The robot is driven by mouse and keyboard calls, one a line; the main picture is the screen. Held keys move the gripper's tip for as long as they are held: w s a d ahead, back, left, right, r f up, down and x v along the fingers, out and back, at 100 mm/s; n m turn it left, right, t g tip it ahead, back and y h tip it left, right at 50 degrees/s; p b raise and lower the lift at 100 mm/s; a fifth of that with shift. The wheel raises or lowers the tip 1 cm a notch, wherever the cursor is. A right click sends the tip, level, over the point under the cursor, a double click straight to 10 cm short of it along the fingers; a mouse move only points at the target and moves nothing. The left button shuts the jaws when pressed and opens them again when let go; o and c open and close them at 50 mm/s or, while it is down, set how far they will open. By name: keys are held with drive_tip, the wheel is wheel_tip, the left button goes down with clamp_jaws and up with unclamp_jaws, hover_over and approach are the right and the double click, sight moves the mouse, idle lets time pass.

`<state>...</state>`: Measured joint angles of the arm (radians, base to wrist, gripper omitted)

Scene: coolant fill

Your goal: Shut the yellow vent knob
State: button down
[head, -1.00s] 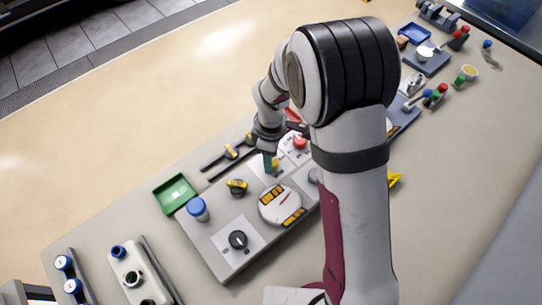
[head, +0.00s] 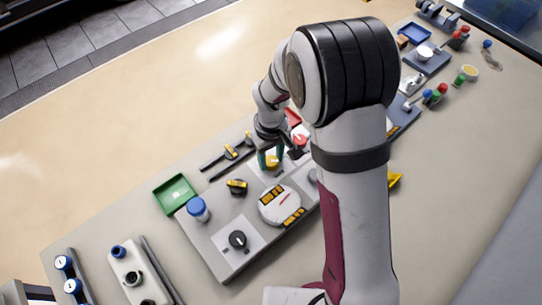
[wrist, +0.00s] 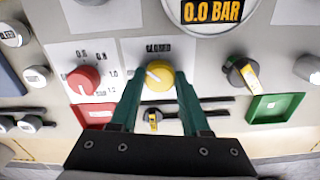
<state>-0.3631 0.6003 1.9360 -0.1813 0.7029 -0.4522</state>
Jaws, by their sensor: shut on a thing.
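The yellow vent knob (wrist: 159,76) sits on a white plate below a "CLOSED" label (wrist: 158,48) in the wrist view. Its pale pointer mark is towards the upper left of the knob, left of the label. My gripper (wrist: 158,80) is shut on the knob, with one green finger on its left side and one on its right. In the head view, the yellow knob (head: 273,160) shows between the two fingers of my gripper (head: 271,164) on the grey panel (head: 210,232).
A red knob (wrist: 84,80) with a number scale is close left of my gripper in the wrist view. A black-and-yellow handle (wrist: 241,74) and a green tray (wrist: 274,107) are to the right. A gauge reading "0.0 BAR" (wrist: 213,12) is above.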

sight(271, 161)
drive_tip(key=m, duration=0.4)
drive_tip(key=shift+m, duration=2.5)
drive_tip(key=shift+c, duration=1.9)
unclamp_jaws()
drive_tip(key=shift+r, duration=0.15)
wheel_tip(271, 161, up, 16)
drive_tip(key=shift+f, duration=0.2)
